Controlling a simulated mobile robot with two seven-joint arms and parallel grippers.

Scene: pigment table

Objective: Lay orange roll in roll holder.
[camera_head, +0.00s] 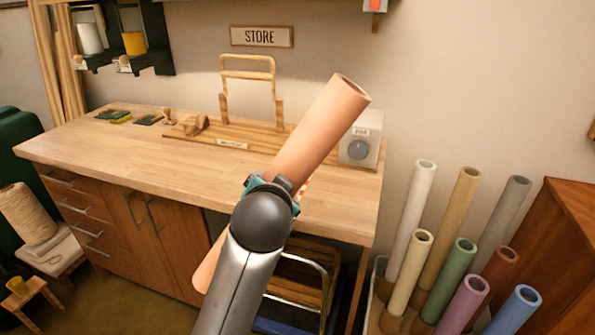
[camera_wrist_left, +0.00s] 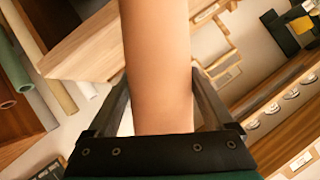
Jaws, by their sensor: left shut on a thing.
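The orange roll (camera_head: 316,130) is a long, pale orange hollow tube. My left gripper (camera_head: 270,186) is shut around its middle and holds it in the air, tilted, with its upper end toward the upper right. Its lower end shows left of my arm. In the left wrist view the roll (camera_wrist_left: 157,65) runs between the two dark fingers. A wooden stand with an arched bar (camera_head: 248,75) and a long labelled base (camera_head: 232,143) stands at the back of the workbench and looks like the roll holder. The held roll hides its right part. My right gripper is not in view.
The wooden workbench (camera_head: 120,155) has clear space at its front. A grey box with a dial (camera_head: 360,143) stands at its right end. Several upright coloured rolls (camera_head: 457,265) stand at the right. A STORE sign (camera_head: 262,36) hangs above. Small items (camera_head: 148,120) lie at the left.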

